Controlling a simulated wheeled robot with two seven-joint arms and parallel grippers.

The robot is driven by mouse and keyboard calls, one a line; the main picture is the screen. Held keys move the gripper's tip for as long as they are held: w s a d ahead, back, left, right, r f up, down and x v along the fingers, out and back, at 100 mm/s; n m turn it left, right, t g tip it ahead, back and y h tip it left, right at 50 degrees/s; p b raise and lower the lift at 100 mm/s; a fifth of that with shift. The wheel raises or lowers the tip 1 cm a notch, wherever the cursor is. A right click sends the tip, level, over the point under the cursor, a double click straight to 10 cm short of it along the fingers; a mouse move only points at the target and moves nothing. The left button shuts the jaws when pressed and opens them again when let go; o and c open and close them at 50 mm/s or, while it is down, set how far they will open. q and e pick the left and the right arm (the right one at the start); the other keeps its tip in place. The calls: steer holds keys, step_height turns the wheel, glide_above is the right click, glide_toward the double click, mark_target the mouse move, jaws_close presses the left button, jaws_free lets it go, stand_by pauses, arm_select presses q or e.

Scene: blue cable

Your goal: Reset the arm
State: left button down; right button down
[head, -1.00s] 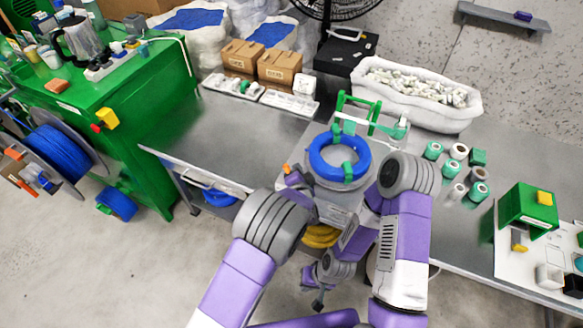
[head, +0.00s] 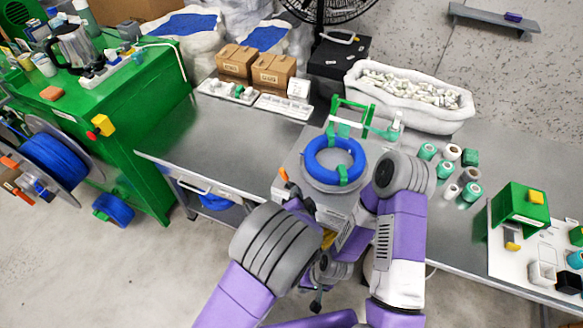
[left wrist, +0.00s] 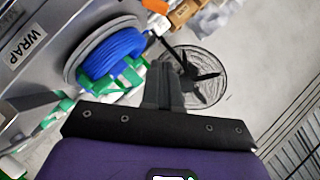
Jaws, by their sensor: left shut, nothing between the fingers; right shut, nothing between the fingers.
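My left gripper (head: 292,190) is at the front left edge of the grey wrapping station, beside the blue cable coil (head: 318,166). In the left wrist view its dark fingers (left wrist: 166,82) are together with nothing between them, and the coil (left wrist: 114,54) is beyond them to the left. The coil lies on a round grey plate and has green bands around it. My right gripper (head: 317,301) is low, in front of the table, small and partly hidden by my arms. It is shut and holds nothing that I can see.
A green frame (head: 350,112) stands behind the coil. Several tape rolls (head: 453,152) and a green block (head: 520,205) are to the right. A white bin (head: 400,113) is at the back. The left tabletop (head: 230,135) has free room. A fan (left wrist: 205,75) shows in the left wrist view.

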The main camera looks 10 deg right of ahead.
arm_select(q)
steer(key=s+a+f+n+g, duration=0.4)
steer(key=a+f+n+g, duration=0.2)
steer(key=a+f, duration=0.75)
steer(key=s+a+f+n+g+h, duration=0.1)
steer(key=s+a+f+n+g, duration=0.1)
steer(key=s, duration=0.3)
steer(key=s+a+f+n+g+h, duration=0.1)
steer(key=s+a+f+n+g, duration=0.1)
steer(key=s, duration=0.4)
steer(key=s+a+f+n+g, duration=0.2)
steer(key=s+a+n+g, duration=0.1)
steer(key=s+n, duration=0.2)
steer(key=shift+s+f+h, duration=0.3)
steer(key=shift+s+h, duration=0.1)
steer(key=shift+s, duration=0.3)
steer(key=shift+a, duration=0.1)
